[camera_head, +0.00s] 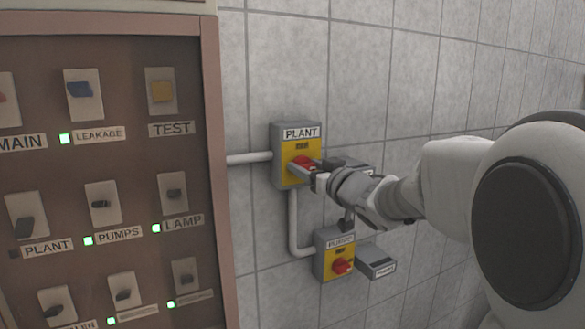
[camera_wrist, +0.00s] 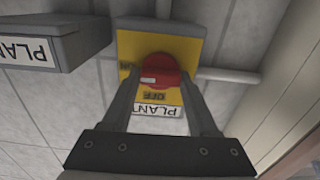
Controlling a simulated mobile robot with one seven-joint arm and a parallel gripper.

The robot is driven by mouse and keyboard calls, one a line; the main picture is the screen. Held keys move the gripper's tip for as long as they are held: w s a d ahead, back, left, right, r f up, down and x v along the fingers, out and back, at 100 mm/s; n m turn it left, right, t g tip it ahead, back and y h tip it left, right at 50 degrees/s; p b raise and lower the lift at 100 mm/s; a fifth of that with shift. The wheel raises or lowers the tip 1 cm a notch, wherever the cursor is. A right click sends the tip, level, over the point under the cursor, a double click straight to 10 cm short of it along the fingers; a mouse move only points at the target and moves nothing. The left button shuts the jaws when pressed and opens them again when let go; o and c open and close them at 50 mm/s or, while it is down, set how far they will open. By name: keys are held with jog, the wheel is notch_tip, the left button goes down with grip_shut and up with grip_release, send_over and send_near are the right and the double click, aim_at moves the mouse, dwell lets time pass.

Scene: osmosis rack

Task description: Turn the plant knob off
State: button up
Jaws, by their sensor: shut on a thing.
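The plant switch box (camera_head: 283,133) is on the tiled wall, grey with a yellow face and a PLANT label. In the wrist view the box appears upside down, with the red knob (camera_wrist: 160,72) between the two fingers of my gripper (camera_wrist: 160,76). The gripper is shut on the knob. ON and OFF markings show beside the knob. A small white mark on the knob faces left in the wrist view.
A second box labelled PUMPS (camera_head: 336,240) with a red knob is below, with a small grey box (camera_head: 376,262) beside it. A brown-framed panel (camera_head: 212,150) of switches and green lights fills the left. In the wrist view a grey PLANT-labelled box (camera_wrist: 70,42) is close at left. Pipes run along the wall.

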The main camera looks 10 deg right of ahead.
jog(key=n+b, duration=0.3)
jog(key=n, duration=0.1)
jog(key=shift+a+f+n+b, duration=0.1)
jog(key=shift+f+n+b, duration=0.1)
jog(key=shift+n+b, duration=0.2)
jog(key=shift+a+n+b, duration=0.15)
jog(key=shift+n+b, duration=3.5)
jog(key=shift+n, duration=2.75)
jog(key=o, duration=1.4)
jog(key=shift+s, duration=0.1)
